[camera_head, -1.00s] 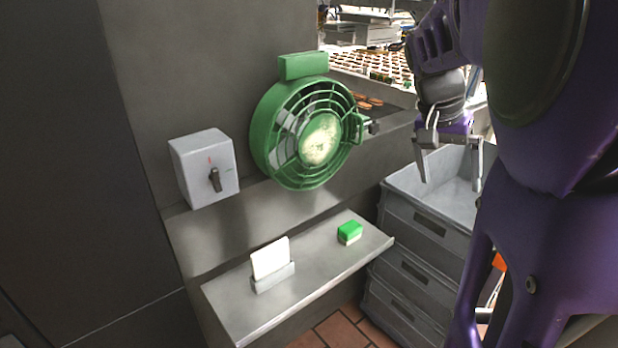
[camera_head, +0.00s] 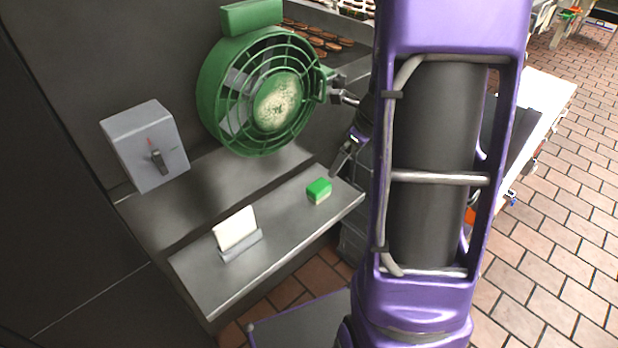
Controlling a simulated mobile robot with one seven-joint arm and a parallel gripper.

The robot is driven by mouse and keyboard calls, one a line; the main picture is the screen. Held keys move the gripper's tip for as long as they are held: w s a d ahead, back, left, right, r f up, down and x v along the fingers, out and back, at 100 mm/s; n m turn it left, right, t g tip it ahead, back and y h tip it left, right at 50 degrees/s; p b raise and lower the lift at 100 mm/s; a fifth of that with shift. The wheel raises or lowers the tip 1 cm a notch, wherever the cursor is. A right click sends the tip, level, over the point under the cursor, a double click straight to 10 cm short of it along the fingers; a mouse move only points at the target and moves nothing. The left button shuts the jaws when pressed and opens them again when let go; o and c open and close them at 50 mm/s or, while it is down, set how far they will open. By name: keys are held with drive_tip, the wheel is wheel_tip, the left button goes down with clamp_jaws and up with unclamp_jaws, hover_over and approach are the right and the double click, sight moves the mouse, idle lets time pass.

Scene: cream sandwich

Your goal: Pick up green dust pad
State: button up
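The green dust pad (camera_head: 319,187) is a small block with a green top and a pale lower layer. It lies on the right part of the narrow metal shelf (camera_head: 285,232). My gripper (camera_head: 344,158) is just above and to the right of the pad, apart from it in the picture. Only one of its fingers shows clearly. The rest is hidden behind my purple arm, so its opening cannot be judged.
A green caged fan (camera_head: 212,95) is on the wall above the shelf. A grey switch box (camera_head: 130,140) is at left. A white card (camera_head: 235,228) stands in a grey holder on the shelf. Grey crates (camera_head: 352,243) are partly hidden behind my arm. Tiled floor lies at right.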

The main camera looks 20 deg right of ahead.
drive_tip(key=m, duration=0.2)
drive_tip(key=b, duration=0.4)
approach(324, 188)
drive_tip(key=x, duration=0.5)
drive_tip(key=shift+s+d, duration=0.15)
drive_tip(key=shift+d, duration=0.05)
drive_tip(key=shift+a+b+x, duration=0.2)
drive_tip(key=shift+b+x, duration=0.75)
drive_tip(key=shift+x, duration=2.25)
drive_tip(key=shift+r, duration=0.1)
drive_tip(key=c, duration=1.2)
drive_tip(key=shift+r, duration=0.1)
wheel_tip(324, 188, up, 7)
drive_tip(key=p, duration=0.3)
drive_tip(key=s+d+b, duration=0.1)
drive_tip(key=s+d, duration=0.2)
drive_tip(key=s, duration=0.6)
drive_tip(key=s+d+b, duration=0.1)
drive_tip(key=s+d, duration=0.3)
drive_tip(key=s, duration=0.5)
drive_tip(key=shift+s, duration=0.3)
